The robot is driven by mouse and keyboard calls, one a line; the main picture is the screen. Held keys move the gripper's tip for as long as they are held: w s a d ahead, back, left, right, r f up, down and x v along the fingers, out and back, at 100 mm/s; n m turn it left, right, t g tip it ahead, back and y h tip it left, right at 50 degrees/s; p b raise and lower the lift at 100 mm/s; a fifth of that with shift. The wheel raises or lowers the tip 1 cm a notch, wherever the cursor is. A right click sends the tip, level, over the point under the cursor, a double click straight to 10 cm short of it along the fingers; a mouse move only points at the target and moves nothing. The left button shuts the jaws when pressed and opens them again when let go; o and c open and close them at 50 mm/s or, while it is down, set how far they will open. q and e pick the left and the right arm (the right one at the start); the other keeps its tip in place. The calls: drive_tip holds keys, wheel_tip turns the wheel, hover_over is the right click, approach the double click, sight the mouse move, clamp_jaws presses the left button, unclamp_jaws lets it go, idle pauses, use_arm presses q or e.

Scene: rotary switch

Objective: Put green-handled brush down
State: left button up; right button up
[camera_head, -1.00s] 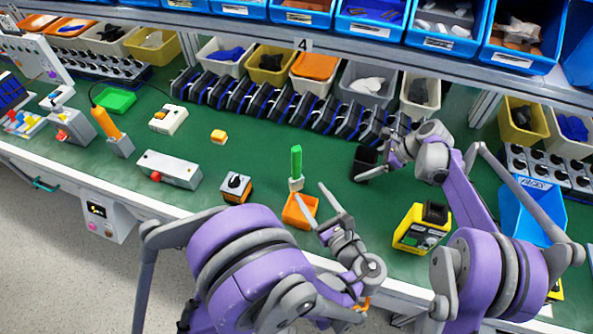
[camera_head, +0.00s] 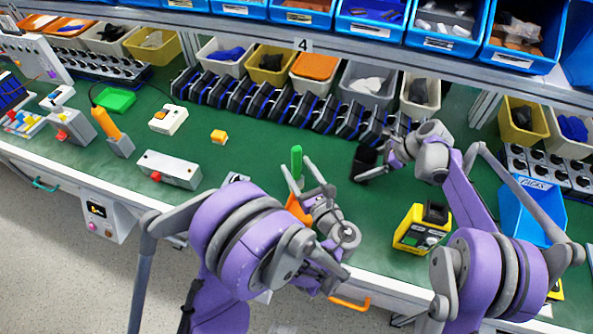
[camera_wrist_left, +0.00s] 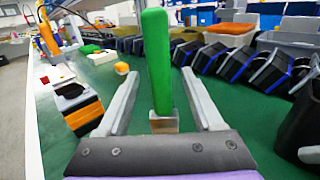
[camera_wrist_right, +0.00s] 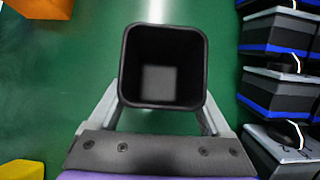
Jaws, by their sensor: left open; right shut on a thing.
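The green-handled brush (camera_head: 296,162) stands upright, handle up, at the orange box (camera_head: 298,209). In the left wrist view its green handle (camera_wrist_left: 157,62) rises between the fingers, with the pale ferrule below; its lower end is hidden. My left gripper (camera_head: 297,166) is open, one finger on each side of the brush, with gaps visible in the left wrist view. My right gripper (camera_head: 383,161) is shut on a black square cup (camera_head: 365,160), seen from above in the right wrist view (camera_wrist_right: 163,35).
A rotary switch (camera_wrist_left: 78,105) stands left of my left gripper. A grey box with a red button (camera_head: 170,169) and a yellow device (camera_head: 421,228) stand on the green table. A row of black-and-blue units (camera_head: 270,106) runs along the back. Green surface is free around the small yellow block (camera_head: 218,136).

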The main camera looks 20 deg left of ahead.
use_arm(q)
drive_tip(key=shift+w+a, duration=0.5)
clamp_jaws()
idle(1.1)
